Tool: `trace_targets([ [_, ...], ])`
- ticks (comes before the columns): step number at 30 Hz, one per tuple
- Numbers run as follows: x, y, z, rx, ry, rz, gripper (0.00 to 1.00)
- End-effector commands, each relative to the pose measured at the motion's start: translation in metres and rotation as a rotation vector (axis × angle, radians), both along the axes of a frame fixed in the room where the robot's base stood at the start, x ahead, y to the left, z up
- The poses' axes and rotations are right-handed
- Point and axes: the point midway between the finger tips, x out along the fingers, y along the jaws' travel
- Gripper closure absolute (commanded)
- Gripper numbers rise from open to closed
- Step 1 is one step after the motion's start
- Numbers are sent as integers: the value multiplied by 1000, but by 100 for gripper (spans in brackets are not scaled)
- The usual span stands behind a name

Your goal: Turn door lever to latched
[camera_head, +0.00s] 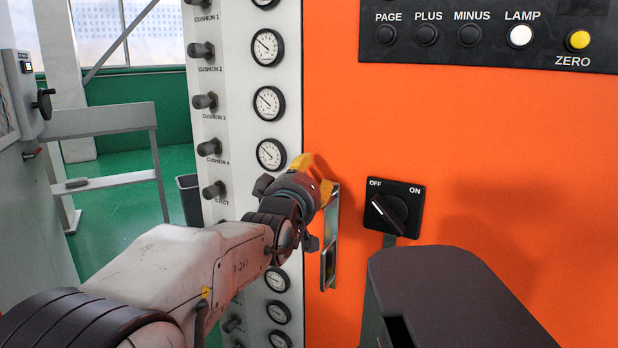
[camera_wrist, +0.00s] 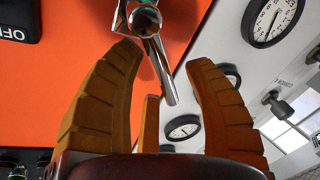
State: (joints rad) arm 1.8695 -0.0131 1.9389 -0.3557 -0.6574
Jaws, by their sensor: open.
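The door lever is a shiny metal rod on a round hub. In the wrist view the lever (camera_wrist: 160,66) runs from its hub at the top down and slightly right, with its free end between my fingers. My gripper (camera_wrist: 166,62) is open around it, the orange-brown fingers apart on either side; I cannot tell whether any finger touches it. In the head view my gripper (camera_head: 314,177) is at the left edge of the orange door (camera_head: 450,150), over the upper part of a metal handle plate (camera_head: 331,245). My gripper hides the lever there.
A black OFF/ON rotary switch (camera_head: 394,207) is right of the plate. A white gauge panel (camera_head: 235,130) with knobs stands left of the door. A black button strip (camera_head: 490,35) is at upper right. A grey machine (camera_head: 30,190) stands far left.

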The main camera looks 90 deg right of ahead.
Motion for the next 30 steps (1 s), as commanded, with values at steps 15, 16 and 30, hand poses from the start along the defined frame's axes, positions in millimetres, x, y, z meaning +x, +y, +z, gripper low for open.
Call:
trace_targets([
  [15,-1,-3,0,1,0,1,63],
  [16,-1,-3,0,1,0,1,66],
  [30,-1,-3,0,0,0,0,100],
])
